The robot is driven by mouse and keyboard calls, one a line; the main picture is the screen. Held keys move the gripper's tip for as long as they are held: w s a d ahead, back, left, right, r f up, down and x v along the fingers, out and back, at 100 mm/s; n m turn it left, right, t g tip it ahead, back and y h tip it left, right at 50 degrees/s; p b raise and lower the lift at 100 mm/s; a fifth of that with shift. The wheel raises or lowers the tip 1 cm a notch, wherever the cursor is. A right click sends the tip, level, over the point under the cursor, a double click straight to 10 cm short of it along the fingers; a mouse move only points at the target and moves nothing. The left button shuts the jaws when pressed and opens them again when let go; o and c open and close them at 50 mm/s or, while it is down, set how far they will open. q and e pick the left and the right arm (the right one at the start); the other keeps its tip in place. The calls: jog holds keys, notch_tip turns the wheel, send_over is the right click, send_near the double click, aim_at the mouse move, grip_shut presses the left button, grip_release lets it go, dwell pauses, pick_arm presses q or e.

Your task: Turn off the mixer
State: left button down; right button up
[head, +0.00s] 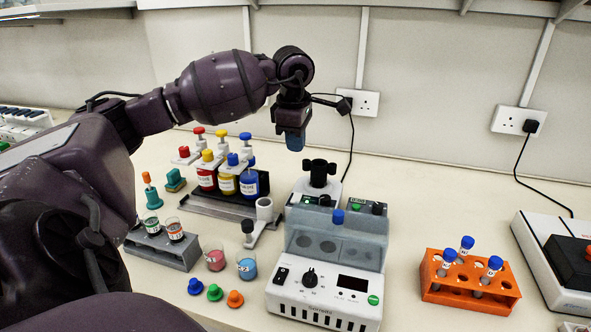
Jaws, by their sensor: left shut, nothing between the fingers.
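The mixer appears to be the small white device with a black cup (319,172) on top, standing behind a block heater. A small green-lit spot (308,201) shows low on its front; the heater hides much of its lower body, and I cannot tell the switch position. My left gripper (295,143) points down with blue fingertips, shut and empty. In the picture it is above and slightly left of the black cup, apart from it. My right gripper is not in view.
The white block heater (325,302) with a clear lid stands in front of the mixer. Dye bottles (227,180) on a rack and a grey tube holder (162,248) stand left. An orange rack (468,298) with blue-capped tubes is right. Open bench lies between heater and orange rack.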

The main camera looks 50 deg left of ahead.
pick_arm(q)
jog(key=shift+w+a, duration=0.15)
jog(key=shift+a, duration=0.05)
dwell(0.3)
send_near(298, 195)
jog(key=f, duration=0.7)
jog(key=shift+w+a+f, duration=0.2)
jog(key=shift+w+a, duration=0.05)
jog(key=shift+w, duration=0.1)
